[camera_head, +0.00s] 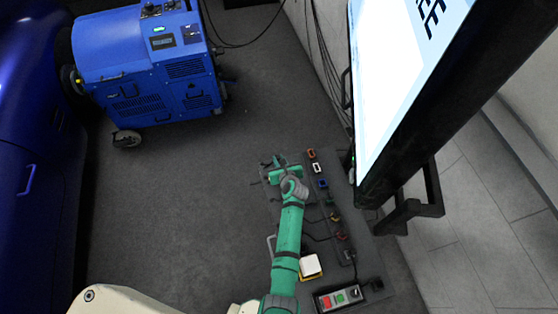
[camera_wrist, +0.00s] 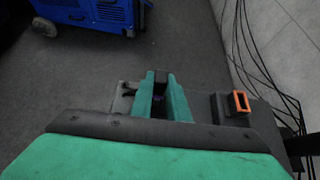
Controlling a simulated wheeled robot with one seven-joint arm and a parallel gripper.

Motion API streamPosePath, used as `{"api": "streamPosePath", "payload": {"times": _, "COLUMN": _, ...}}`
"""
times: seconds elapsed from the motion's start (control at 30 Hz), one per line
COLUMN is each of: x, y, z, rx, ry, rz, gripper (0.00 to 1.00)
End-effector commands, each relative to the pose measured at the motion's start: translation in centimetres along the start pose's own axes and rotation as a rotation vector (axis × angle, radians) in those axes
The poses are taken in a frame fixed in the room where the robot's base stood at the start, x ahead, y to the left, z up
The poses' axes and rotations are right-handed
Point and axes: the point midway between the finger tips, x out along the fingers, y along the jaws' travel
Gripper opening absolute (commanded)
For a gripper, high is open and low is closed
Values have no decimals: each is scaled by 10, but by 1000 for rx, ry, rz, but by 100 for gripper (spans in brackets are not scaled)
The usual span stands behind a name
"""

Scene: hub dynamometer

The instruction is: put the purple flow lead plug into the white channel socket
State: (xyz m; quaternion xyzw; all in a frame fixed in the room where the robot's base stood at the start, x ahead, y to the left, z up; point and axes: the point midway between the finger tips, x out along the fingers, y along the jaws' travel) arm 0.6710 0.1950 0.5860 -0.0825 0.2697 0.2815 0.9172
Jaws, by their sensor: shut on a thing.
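My gripper (camera_head: 276,175) is over the left part of the dark socket board near its far end. In the wrist view its two green fingers (camera_wrist: 159,96) are shut on the purple plug (camera_wrist: 158,99), of which only a small dark purple bit shows between them. The white socket (camera_head: 317,167) is in the row on the board, to the right of my gripper and apart from it. It does not show in the wrist view. I cannot tell how high the plug is above the board.
An orange socket (camera_head: 311,154) lies just beyond the white one; it also shows in the wrist view (camera_wrist: 241,102). A blue socket (camera_head: 322,184) and several others run nearer. A button box (camera_head: 338,298) is at the near end. A screen stand (camera_head: 408,208) rises at right.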

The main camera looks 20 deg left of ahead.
Motion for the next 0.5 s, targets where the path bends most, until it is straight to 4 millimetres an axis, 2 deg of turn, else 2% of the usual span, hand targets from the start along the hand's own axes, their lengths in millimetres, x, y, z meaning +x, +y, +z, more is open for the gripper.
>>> {"api": "streamPosePath", "payload": {"times": 0.5, "x": -10, "y": -1, "z": 15, "rx": 1, "ry": -1, "rz": -1, "gripper": 0}}
